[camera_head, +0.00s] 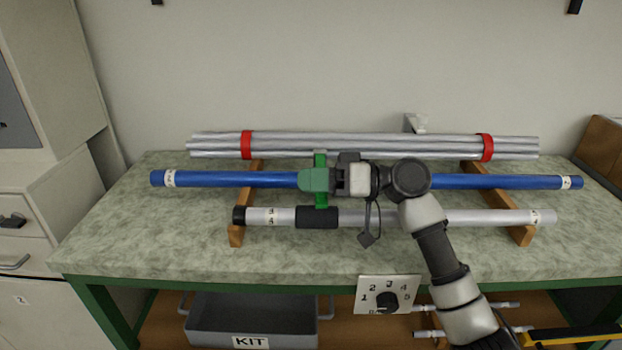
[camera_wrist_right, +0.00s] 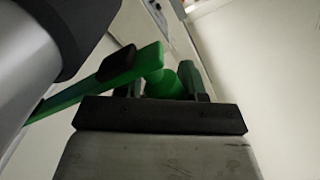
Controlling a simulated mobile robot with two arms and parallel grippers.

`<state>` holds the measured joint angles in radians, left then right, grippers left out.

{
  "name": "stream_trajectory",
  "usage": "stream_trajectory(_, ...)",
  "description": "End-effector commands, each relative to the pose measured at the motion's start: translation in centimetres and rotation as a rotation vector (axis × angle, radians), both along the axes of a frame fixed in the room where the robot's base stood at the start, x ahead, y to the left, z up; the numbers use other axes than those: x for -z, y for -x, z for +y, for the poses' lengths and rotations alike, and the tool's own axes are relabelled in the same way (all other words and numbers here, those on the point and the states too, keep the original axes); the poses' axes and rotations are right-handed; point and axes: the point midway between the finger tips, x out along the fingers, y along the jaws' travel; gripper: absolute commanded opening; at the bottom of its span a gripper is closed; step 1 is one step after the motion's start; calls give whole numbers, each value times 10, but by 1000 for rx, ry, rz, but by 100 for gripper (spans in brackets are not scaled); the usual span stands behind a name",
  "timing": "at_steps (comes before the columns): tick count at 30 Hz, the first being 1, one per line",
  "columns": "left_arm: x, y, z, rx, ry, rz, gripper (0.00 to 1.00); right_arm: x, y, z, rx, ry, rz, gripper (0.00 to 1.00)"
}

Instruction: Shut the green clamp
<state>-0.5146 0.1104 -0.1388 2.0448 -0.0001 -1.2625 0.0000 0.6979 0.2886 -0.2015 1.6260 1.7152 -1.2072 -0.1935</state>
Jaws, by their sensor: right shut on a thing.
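The green clamp (camera_head: 314,180) sits at the middle of the bench, across the blue rod (camera_head: 230,179) and above the silver rod (camera_head: 450,217) in the picture. My right gripper (camera_head: 337,180) comes from the right and is shut on a green part of the clamp. In the right wrist view, a green bar (camera_wrist_right: 128,66) with a black piece runs left from the fingers (camera_wrist_right: 168,92), and a rounded green part lies between them. The gripper hides part of the clamp, so I cannot tell how far it is closed. My left gripper is not in view.
Two wooden rests (camera_head: 237,232) carry the rods. A bundle of silver rods with red bands (camera_head: 246,145) lies at the back. A black sleeve (camera_head: 317,217) is on the silver rod. Below are a dial plate (camera_head: 372,284) and a grey KIT bin (camera_head: 220,312). The bench's front left is clear.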

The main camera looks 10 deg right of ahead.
Motion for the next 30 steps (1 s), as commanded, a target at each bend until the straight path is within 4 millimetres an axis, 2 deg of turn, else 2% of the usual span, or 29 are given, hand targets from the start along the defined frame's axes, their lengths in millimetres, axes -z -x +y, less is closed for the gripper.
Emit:
stream_trajectory(9, 0, 0, 0, 0, 0, 0, 0, 1, 4, 4, -19, -1, 8, 0)
stream_trajectory(10, 0, 0, 0, 0, 0, 0, 0, 1, 4, 4, -18, -1, 8, 44)
stream_trajectory(12, 0, 0, 0, 0, 0, 0, 0, 0, 4, 4, -17, -1, 7, 54)
stream_trajectory(30, 0, 1, 0, 0, 1, 1, 0, -1, 2, 2, -8, -1, 1, 54)
